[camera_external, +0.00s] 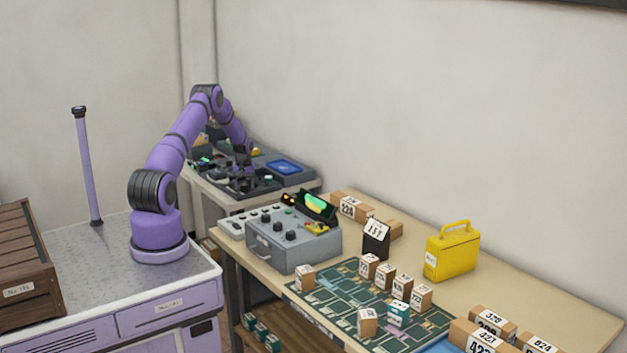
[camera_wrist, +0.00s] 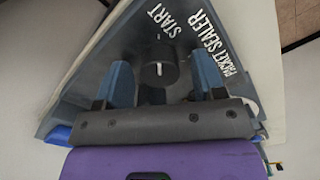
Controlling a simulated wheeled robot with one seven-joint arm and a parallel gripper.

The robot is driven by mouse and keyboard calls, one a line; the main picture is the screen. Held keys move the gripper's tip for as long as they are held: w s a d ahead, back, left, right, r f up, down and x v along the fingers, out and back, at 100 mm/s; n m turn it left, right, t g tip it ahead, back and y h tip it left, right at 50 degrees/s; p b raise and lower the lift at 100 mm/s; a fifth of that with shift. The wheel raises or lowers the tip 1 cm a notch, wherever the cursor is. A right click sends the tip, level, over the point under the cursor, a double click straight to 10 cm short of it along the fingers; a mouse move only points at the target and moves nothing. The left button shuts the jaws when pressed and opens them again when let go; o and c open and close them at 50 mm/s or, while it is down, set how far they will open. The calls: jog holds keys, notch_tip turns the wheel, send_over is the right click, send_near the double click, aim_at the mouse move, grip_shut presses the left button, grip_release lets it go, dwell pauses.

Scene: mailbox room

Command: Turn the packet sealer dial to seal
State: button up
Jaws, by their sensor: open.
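The packet sealer (camera_wrist: 100,60) fills the middle of the wrist view as a blue-grey panel with white lettering, "START" and "PACKET SEALER". Its dark round dial (camera_wrist: 157,67) has a white pointer mark; a small white tick shows near the "START" lettering. My gripper (camera_wrist: 163,72) is open, with one blue-grey finger on each side of the dial; I cannot tell whether they touch it. No "seal" label is readable. In the external view my gripper (camera_external: 243,162) is low over dark equipment on the back table, where the dial cannot be made out.
A blue-topped pad (camera_external: 285,167) lies right of my gripper on the back table. Nearer stand a grey control box (camera_external: 290,243) with several knobs, numbered cartons (camera_external: 367,322) on a green board, and a yellow case (camera_external: 452,252). A wooden crate (camera_external: 28,262) is at left.

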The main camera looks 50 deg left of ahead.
jog(key=c, duration=0.9)
jog(key=shift+m, duration=0.3)
jog(key=m, duration=1.1)
jog(key=shift+m, duration=0.3)
jog(key=shift+d, duration=0.1)
